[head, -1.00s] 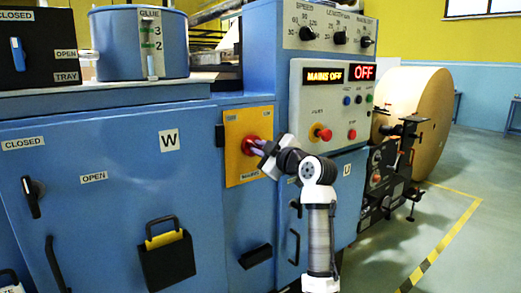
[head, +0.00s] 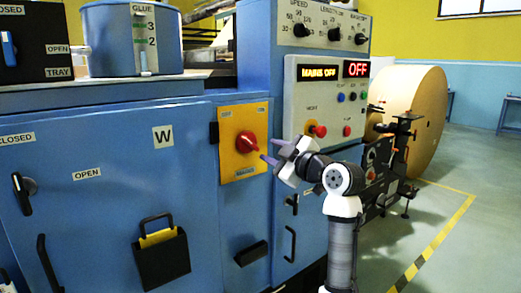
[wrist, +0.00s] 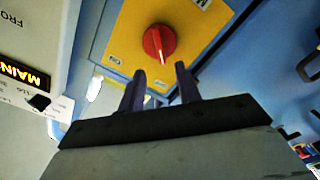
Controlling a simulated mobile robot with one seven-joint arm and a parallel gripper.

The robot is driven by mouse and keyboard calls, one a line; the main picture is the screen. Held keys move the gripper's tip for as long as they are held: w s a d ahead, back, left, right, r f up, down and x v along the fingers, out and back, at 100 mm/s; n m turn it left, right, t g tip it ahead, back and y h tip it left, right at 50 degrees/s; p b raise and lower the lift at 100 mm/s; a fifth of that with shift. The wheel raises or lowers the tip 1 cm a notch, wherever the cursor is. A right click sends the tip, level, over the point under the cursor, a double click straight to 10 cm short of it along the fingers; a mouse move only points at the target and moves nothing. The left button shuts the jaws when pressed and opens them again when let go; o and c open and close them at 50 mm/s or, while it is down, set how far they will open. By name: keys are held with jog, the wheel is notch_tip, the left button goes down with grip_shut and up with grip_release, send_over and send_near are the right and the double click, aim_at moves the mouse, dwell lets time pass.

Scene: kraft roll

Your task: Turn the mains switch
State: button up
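The mains switch is a red rotary knob (head: 246,143) on a yellow plate (head: 240,171) on the blue machine's front. It also shows in the wrist view (wrist: 159,42), beyond my fingertips. My gripper (head: 270,150) is just right of the knob in the head view, apart from it. In the wrist view its two purple fingers (wrist: 160,75) stand apart with nothing between them. The display (head: 319,72) above right reads MAINS OFF, and the red sign (head: 356,69) beside it reads OFF.
A grey control panel (head: 300,120) with several small buttons and a red mushroom button (head: 318,130) is right of the switch. A black bin (head: 162,262) hangs at lower left. A large paper roll (head: 415,95) stands at right. The floor at right is clear.

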jog(key=v, duration=0.6)
